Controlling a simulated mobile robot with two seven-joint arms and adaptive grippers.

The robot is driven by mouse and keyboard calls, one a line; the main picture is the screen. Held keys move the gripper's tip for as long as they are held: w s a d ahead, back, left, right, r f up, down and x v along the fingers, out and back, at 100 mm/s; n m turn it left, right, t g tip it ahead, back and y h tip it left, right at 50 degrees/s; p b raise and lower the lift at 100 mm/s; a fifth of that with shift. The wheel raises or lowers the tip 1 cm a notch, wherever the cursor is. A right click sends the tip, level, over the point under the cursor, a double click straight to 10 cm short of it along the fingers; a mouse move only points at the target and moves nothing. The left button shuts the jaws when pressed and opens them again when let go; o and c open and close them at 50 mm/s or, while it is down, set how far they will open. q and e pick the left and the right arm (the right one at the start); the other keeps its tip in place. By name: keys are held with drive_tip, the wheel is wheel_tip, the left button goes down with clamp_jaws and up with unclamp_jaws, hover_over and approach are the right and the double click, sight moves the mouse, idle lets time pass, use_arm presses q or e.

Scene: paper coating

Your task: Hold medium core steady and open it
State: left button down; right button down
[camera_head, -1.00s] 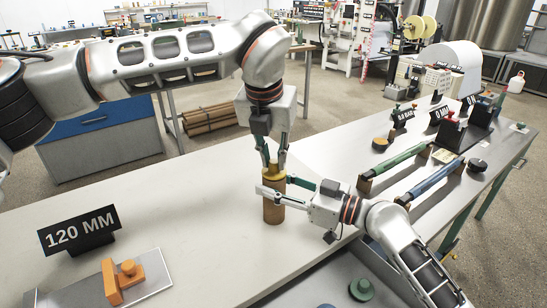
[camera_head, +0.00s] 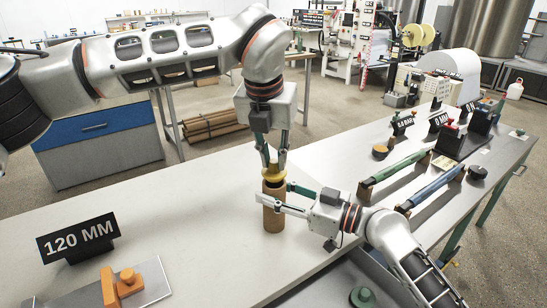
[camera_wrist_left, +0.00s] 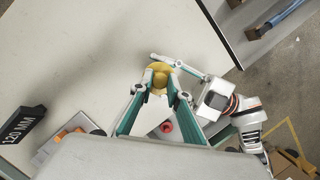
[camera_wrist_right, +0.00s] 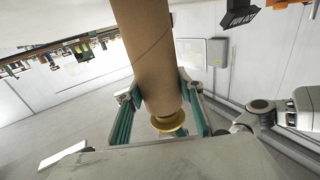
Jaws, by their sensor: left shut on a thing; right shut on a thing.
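The medium core is a brown cardboard tube (camera_head: 273,215) standing upright on the pale table, with a yellow cap (camera_head: 272,174) just above its top end. My left gripper (camera_head: 271,160) comes down from above and is shut on the cap; the left wrist view shows the yellow cap (camera_wrist_left: 160,70) at its fingertips. My right gripper (camera_head: 277,196) comes in from the right and is shut around the upper part of the core. In the right wrist view, the core (camera_wrist_right: 145,40) sits between the fingers, with the yellow cap (camera_wrist_right: 169,122) at its end.
A "120 MM" sign (camera_head: 78,238) and an orange-fitted plate (camera_head: 150,285) are at the front left. A green roller (camera_head: 397,165) and a blue roller (camera_head: 436,186) lie on the right bench. The table left of the core is clear.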

sight(273, 162)
use_arm(q)
drive_tip(key=shift+r, duration=1.9)
use_arm(e)
drive_tip(key=c, duration=1.3)
unclamp_jaws()
drive_tip(key=shift+o, duration=0.2)
drive_tip(key=shift+d, duration=0.1)
drive_tip(key=v, duration=1.1)
drive_tip(key=shift+s+d, duration=0.2)
drive_tip(key=shift+d, duration=0.15)
